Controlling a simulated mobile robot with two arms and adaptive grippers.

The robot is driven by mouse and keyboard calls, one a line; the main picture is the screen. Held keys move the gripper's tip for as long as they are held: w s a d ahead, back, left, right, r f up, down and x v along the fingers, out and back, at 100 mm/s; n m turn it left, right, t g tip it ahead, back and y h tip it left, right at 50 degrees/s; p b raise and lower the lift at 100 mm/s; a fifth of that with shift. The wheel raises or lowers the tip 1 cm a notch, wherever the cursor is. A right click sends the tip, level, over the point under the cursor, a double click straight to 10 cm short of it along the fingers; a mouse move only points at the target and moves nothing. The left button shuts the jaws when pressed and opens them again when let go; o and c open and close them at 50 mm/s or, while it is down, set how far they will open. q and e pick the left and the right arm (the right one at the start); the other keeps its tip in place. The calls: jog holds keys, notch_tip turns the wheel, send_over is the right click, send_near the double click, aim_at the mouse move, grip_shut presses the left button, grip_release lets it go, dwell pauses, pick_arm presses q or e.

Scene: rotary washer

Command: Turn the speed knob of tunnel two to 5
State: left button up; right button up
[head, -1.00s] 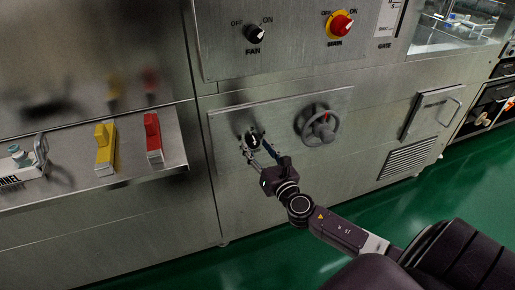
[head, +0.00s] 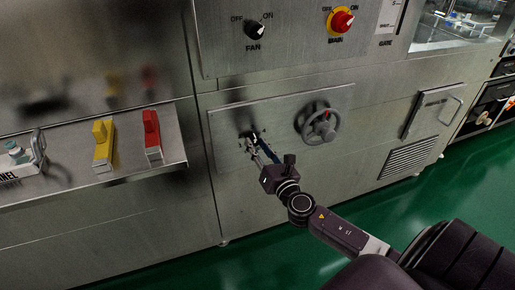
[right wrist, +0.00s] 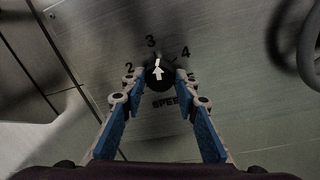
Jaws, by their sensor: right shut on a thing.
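The black speed knob (right wrist: 160,72) sits on the steel panel, with a white arrow pointing up close to the 3. Numbers 2, 3 and 4 show around it; the number at its right is partly covered by a finger. My right gripper (right wrist: 157,77) has its blue-padded fingers on both sides of the knob and is shut on it. In the head view my right gripper (head: 251,142) reaches the panel and hides most of the knob. My left gripper is not in view.
A handwheel (head: 321,126) sticks out right of the knob. Above are the fan switch (head: 255,29) and the red main switch (head: 342,20). A ledge at left holds a yellow block (head: 103,142) and a red block (head: 152,135).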

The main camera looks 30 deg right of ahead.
jog(key=m+b, duration=0.2)
jog(key=m, duration=0.1)
jog(key=shift+f+m, duration=0.2)
jog(key=shift+m, duration=0.1)
jog(key=m+b, duration=0.1)
jog(key=m, duration=0.3)
jog(key=shift+m+h, duration=0.4)
jog(key=m, duration=0.3)
jog(key=shift+b, duration=0.35)
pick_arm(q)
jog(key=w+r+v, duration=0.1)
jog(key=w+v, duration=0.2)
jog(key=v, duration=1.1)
pick_arm(e)
jog(key=shift+a+m, duration=0.1)
jog(key=shift+m, duration=0.8)
jog(key=shift+r+m+h, duration=0.1)
jog(key=shift+m+h, duration=0.2)
jog(key=shift+m, duration=0.7)
jog(key=m+p, duration=0.3)
jog(key=m, duration=0.4)
jog(key=shift+h, duration=0.3)
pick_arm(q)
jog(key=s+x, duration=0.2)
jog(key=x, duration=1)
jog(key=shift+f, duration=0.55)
pick_arm(e)
jog(key=shift+a+m, duration=0.1)
jog(key=shift+m, duration=0.7)
jog(key=o, duration=1.1)
